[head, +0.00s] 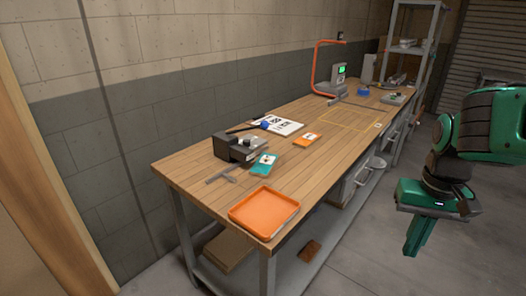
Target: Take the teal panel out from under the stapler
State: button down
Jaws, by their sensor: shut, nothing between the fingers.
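The teal panel (262,167) lies on the workbench, with a pale patch and a small dark mark on its upper part. A bulky black and grey device (232,149), perhaps the stapler, stands close against its left side. I cannot tell at this size whether the panel's edge goes under it. My gripper (416,246) is green, shut and empty. It points down in the air to the right of the bench, well away from the panel.
An orange tray (238,214) sits at the bench's near end. A grey caliper-like tool (221,174) lies by the black device. An orange card (306,140) and a printed white sheet (291,127) lie farther back. The wood between tray and orange card is clear.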

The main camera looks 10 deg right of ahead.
aim_at(259, 169)
jog(key=i, duration=0.85)
jog(key=u, duration=0.05)
